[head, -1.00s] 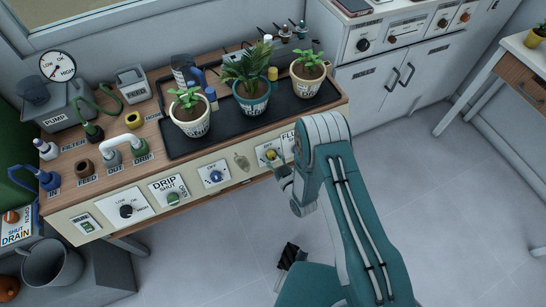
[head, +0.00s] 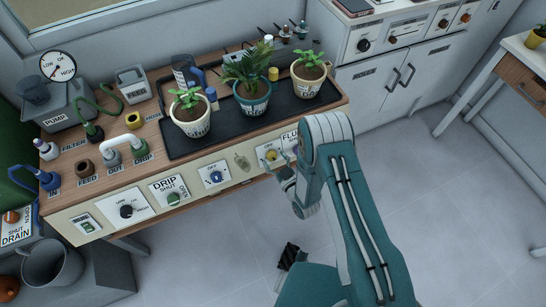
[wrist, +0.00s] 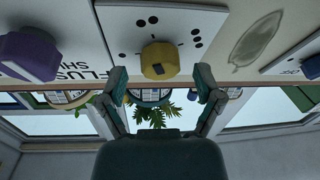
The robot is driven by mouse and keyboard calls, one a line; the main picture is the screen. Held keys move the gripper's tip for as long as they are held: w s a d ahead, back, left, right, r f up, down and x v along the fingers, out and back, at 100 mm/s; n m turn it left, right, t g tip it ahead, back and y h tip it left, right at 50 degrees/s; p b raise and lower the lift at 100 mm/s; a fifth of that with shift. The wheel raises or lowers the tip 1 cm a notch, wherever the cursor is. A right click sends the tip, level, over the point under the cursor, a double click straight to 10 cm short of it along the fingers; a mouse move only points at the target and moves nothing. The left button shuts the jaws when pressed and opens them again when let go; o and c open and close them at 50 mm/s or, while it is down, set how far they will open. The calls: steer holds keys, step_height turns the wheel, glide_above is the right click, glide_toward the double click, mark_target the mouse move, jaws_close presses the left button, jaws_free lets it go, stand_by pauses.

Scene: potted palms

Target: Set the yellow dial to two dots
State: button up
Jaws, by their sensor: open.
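The yellow dial (head: 270,155) is on a white plate on the bench's front panel. In the wrist view the yellow dial (wrist: 160,60) sits between my open fingers, with a dark mark on the knob's lower part in the picture. Black dots of different sizes surround it on the plate (wrist: 180,18); a pair shows above left and a larger group at right. My gripper (wrist: 161,75) is open, its fingers either side of the dial in the picture and holding nothing. In the head view my gripper (head: 281,168) is just below right of the dial, partly hidden by my arm.
A purple knob (wrist: 30,55) on the FLUSH plate is beside the dial. A blue dial (head: 216,176) and the green DRIP knob (head: 173,198) are further left on the panel. Potted plants stand on a black tray (head: 228,129) above. Open floor lies in front.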

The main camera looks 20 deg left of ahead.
steer(key=v, duration=1.1)
steer(key=shift+f, duration=0.1)
